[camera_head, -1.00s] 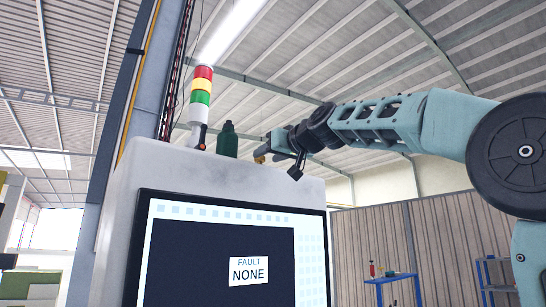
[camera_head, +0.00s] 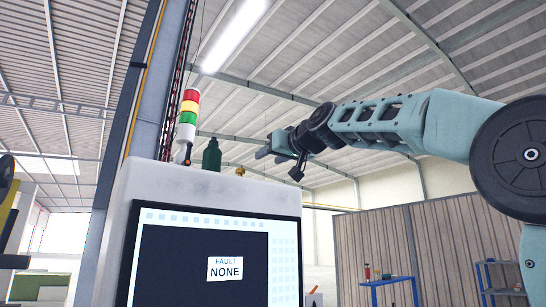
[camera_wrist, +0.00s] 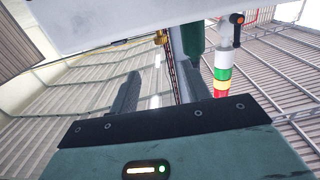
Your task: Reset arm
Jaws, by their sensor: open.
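My gripper (camera_head: 266,150) is at the end of my outstretched arm, high and to the right of the white machine cabinet (camera_head: 121,215). In the wrist view my gripper (camera_wrist: 160,88) has its dark fingers apart, with nothing seen held between them. The cabinet shows upside down along the top of that view (camera_wrist: 100,18). The cabinet's screen (camera_head: 165,240) reads "FAULT NONE".
On the cabinet top stand a red, yellow and green signal tower (camera_head: 188,115), a dark green bottle (camera_head: 212,156) and a small brass piece (camera_head: 240,171). A blue table (camera_head: 388,280) stands far right before a wooden partition (camera_head: 445,240). Air around my gripper looks clear.

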